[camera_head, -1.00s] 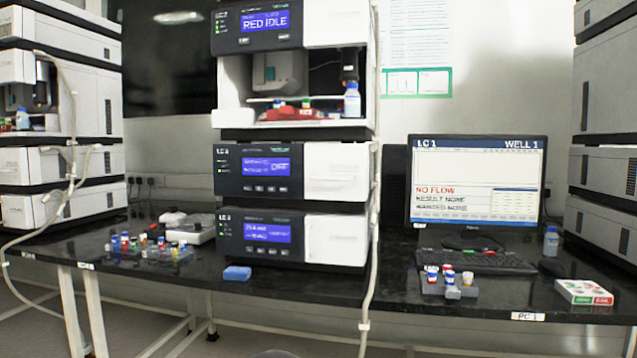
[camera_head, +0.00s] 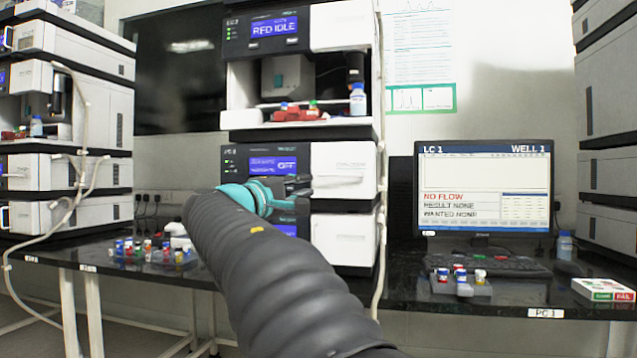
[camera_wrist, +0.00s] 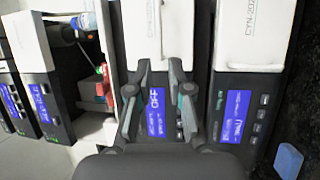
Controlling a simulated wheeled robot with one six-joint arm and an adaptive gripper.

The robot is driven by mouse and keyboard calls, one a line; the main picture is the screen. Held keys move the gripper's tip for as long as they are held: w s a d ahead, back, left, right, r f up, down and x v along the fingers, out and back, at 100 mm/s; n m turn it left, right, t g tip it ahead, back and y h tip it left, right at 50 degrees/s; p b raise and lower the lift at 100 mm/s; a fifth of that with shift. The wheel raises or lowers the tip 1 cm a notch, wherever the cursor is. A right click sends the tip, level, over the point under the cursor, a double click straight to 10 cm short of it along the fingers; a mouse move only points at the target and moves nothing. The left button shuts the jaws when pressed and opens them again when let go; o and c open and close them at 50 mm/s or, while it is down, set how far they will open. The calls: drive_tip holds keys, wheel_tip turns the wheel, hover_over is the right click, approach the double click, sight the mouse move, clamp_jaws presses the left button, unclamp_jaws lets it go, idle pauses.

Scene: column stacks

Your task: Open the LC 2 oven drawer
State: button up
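The central stack's middle module has a dark panel with a blue display (camera_head: 272,165) reading OFF and a white drawer front (camera_head: 345,165), which looks closed. I take it as the oven; its name is too small to read surely. My gripper (camera_head: 308,185) is in front of this module, by the lower left of the white front. In the wrist view my gripper (camera_wrist: 159,68) is open and empty, its two fingers apart. The same white drawer front (camera_wrist: 158,35) lies just beyond the fingertips, and the OFF display (camera_wrist: 156,112) shows between the fingers. Contact cannot be told.
Another module with a white front (camera_head: 342,240) sits below, partly hidden by my arm. An open bay with a bottle (camera_head: 357,100) is above. A loose tube (camera_head: 381,200) hangs along the stack's right side. A vial rack (camera_head: 150,252) and monitor (camera_head: 484,187) stand on the bench.

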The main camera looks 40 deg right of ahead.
sight(337, 175)
drive_tip(key=p+x, duration=0.1)
drive_tip(key=x, duration=1.2)
drive_tip(key=shift+d+r, duration=0.1)
drive_tip(key=shift+d, duration=0.25)
clamp_jaws()
